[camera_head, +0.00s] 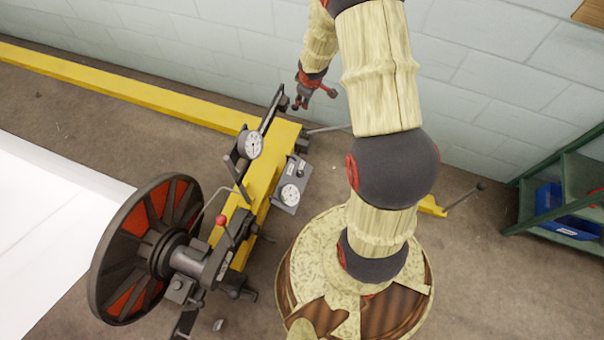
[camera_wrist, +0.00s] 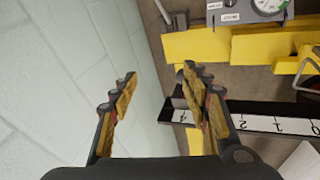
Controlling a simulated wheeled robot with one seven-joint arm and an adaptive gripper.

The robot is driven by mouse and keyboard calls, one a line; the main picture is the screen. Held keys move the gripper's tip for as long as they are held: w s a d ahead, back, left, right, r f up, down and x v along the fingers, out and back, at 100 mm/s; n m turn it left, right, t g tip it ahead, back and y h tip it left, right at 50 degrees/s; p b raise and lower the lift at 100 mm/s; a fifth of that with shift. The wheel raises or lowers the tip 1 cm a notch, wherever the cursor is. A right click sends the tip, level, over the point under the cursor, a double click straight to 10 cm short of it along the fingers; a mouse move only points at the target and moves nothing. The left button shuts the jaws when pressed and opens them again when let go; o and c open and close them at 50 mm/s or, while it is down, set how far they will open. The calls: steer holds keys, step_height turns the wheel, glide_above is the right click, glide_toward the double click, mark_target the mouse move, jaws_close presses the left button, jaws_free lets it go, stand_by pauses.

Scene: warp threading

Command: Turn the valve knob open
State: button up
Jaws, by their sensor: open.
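A small grey control box (camera_head: 284,205) with a round white gauge (camera_head: 290,194) is mounted beside the yellow beam of the machine. A small dark knob (camera_head: 301,173) shows on the box above the gauge, too small to tell its turn position. In the wrist view the box (camera_wrist: 240,17) and part of its gauge (camera_wrist: 270,5) are cut off at the top edge; no knob is clear there. My gripper (camera_wrist: 158,88) is open and empty, its fingers spread. In the head view it (camera_head: 300,98) hangs near the wall, above and apart from the box.
A black rail with a numbered scale (camera_wrist: 262,122) lies right of my gripper. A larger dial (camera_head: 254,145), a red ball handle (camera_head: 221,221) and a big spoked wheel (camera_head: 145,250) are on the machine. The block wall (camera_head: 470,90) is close behind. A green shelf (camera_head: 570,195) stands right.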

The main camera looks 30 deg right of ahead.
step_height(320, 180, down, 11)
steer(key=s+n, duration=0.1)
steer(key=n+y+b, duration=0.2)
steer(key=n+y, duration=0.1)
steer(key=y, duration=0.1)
glide_toward(301, 173)
steer(key=b+x, duration=0.3)
steer(key=x, duration=0.4)
steer(key=shift+f, duration=0.35)
steer(key=shift+w+f, duration=0.3)
steer(key=shift+f, duration=0.25)
steer(key=shift+a, duration=0.1)
steer(key=shift+c, duration=1.4)
steer(key=c, duration=0.7)
steer(key=shift+c, duration=0.9)
